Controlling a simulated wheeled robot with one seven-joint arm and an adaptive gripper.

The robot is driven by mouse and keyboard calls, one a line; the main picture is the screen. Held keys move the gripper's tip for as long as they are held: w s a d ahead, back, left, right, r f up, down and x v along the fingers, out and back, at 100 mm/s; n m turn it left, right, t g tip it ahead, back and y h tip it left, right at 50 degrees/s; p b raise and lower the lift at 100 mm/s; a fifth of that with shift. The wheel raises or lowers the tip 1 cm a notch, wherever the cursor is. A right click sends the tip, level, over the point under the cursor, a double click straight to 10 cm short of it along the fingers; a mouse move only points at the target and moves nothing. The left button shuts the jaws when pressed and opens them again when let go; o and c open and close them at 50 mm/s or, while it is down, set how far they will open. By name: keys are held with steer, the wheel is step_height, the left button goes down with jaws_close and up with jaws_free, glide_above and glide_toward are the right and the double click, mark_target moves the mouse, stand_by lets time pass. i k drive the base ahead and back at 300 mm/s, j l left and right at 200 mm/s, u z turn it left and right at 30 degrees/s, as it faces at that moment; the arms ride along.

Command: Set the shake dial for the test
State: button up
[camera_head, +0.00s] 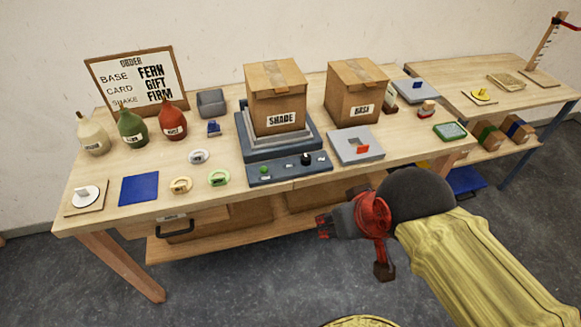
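A black dial knob (306,158) stands on the dark blue-grey control panel (288,176) at the front of the shaker. Its pointer setting is too small to read. A green button (264,171) is to its left. The shaker's platform (248,146) bears a brown box labelled SHADE. An order board (136,80) reads base FERN, card GIFT, shake FIRM. My gripper (320,226) is in front of the table's front edge, below and slightly right of the dial, apart from it. Its finger opening is too small to judge.
A BASE box (356,92) stands right of the shaker. A grey plate with an orange tab (354,146) lies at the front right. Several labelled bottles (132,128), small rings and a blue mat (139,189) are at left. A second table (506,105) stands at right.

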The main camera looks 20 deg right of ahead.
mark_target(306, 159)
steer(key=i+l+z, duration=0.25)
steer(key=i+l, duration=0.2)
steer(key=i+l+z, duration=0.2)
steer(key=i, duration=0.3)
steer(key=l, duration=0.1)
